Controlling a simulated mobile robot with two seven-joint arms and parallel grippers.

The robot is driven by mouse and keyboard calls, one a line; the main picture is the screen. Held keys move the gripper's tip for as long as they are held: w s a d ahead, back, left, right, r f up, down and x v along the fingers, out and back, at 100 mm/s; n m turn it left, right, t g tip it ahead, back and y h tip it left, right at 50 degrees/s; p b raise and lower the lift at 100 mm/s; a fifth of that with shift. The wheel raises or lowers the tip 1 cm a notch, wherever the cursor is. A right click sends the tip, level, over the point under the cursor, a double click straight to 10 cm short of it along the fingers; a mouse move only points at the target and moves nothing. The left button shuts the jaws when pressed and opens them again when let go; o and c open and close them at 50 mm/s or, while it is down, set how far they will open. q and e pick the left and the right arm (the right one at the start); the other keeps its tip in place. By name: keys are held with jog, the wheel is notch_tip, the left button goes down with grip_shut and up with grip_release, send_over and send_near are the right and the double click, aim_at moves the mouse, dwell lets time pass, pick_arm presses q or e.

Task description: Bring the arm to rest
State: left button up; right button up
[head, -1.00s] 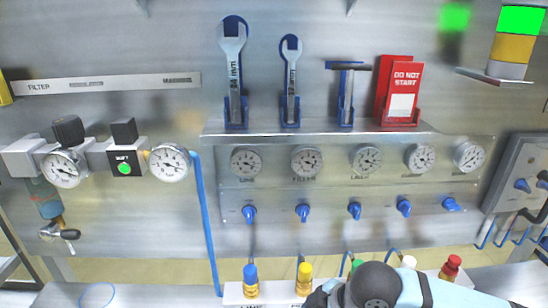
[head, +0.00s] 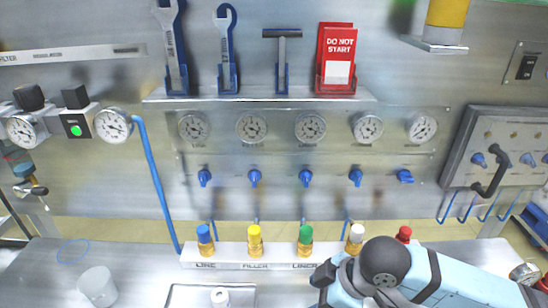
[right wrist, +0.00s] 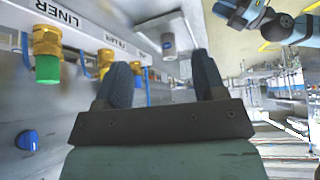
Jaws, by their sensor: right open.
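My right arm comes in from the lower right in the head view, over the bench front, as a pale blue link with a dark round joint. Its fingers are not clear there. In the right wrist view my right gripper (right wrist: 163,82) has its two dark fingers well apart with nothing between them. Beyond the fingers stands a white cylindrical item (right wrist: 168,46), clear of them. The green liner fitting (right wrist: 47,55) is to the left of the fingers, apart from them; it also shows in the head view (head: 305,234).
The bench (head: 130,265) carries a row of coloured fittings, a clear cup (head: 97,286) and a tray (head: 175,297). Behind are gauges, blue knobs, hung wrenches (head: 173,50) and a red sign (head: 336,55). A switch box (head: 495,150) is at the right.

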jog(key=s+d+f+m+t+h, duration=0.1)
jog(key=s+d+f+m+h, duration=0.2)
jog(key=s+d+f+m, duration=0.35)
jog(key=s+d+f+m+t+h, duration=0.1)
jog(key=s+d+f+m+h, duration=0.25)
jog(key=s+d+m, duration=0.55)
pick_arm(q)
notch_tip(320, 180, up, 9)
jog(key=p, duration=0.9)
jog(key=shift+a, duration=0.3)
pick_arm(e)
jog(key=w+a+f+n+t+y, duration=0.3)
jog(key=w+a+f+t, duration=0.1)
jog(key=t, duration=0.3)
jog(key=shift+x, duration=0.8)
pick_arm(q)
jog(key=shift+f, duration=0.2)
pick_arm(e)
jog(key=shift+r, duration=0.1)
jog(key=shift+c, duration=0.5)
